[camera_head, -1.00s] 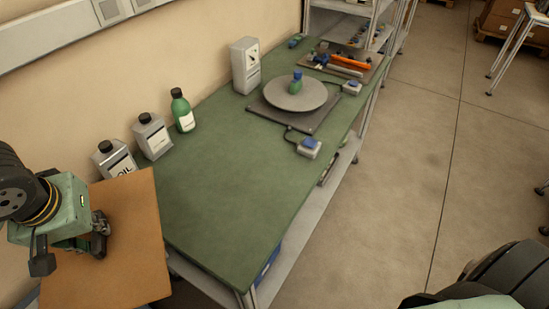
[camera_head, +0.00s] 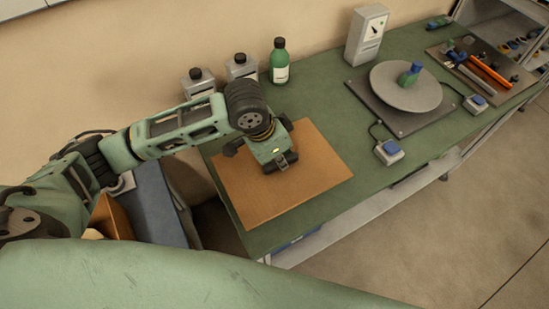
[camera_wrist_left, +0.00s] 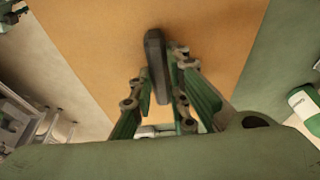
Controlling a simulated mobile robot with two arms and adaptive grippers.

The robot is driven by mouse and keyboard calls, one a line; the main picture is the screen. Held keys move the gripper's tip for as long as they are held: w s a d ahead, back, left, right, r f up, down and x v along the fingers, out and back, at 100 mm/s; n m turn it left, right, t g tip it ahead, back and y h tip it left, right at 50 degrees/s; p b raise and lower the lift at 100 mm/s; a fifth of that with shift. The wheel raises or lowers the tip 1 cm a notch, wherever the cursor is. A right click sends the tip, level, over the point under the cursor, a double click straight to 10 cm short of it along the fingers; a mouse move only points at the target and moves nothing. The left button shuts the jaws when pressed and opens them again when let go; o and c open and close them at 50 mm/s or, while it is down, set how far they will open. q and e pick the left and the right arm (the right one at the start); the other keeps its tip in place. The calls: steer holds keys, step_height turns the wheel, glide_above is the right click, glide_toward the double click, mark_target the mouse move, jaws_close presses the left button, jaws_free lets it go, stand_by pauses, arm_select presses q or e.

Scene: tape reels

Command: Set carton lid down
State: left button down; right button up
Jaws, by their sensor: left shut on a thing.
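The carton lid (camera_head: 300,185) is a flat brown panel over the near left end of the green workbench (camera_head: 330,135). It also fills the middle of the left wrist view (camera_wrist_left: 105,45). My left gripper (camera_head: 280,162) is above the lid and shut on its dark handle (camera_wrist_left: 156,60). The handle stands between the two fingers. The lid looks roughly level. I cannot tell whether its underside touches the bench. My right gripper is not in view.
Two grey cans (camera_head: 198,82) and a green bottle (camera_head: 279,62) stand behind the lid along the wall. A round turntable plate (camera_head: 395,95) with a small green-blue bottle and a tool board (camera_head: 480,68) are farther right. A brown box edge (camera_head: 112,218) shows at lower left.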

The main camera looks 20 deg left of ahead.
mark_target(274, 161)
arm_select(q)
steer(key=shift+w+a+f, duration=0.65)
steer(key=shift+w+a, duration=0.1)
steer(key=shift+w, duration=0.1)
steer(key=shift+w+a+f, duration=0.1)
steer(key=shift+a+f, duration=0.05)
steer(key=shift+a, duration=0.05)
step_height(274, 161, down, 3)
steer(key=shift+f+p, duration=0.15)
steer(key=shift+p, duration=0.5)
steer(key=shift+f, duration=0.35)
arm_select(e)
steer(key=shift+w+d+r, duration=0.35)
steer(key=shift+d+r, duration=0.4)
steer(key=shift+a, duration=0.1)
arm_select(q)
steer(key=shift+f, duration=0.1)
steer(key=c, duration=1.7)
jaws_free()
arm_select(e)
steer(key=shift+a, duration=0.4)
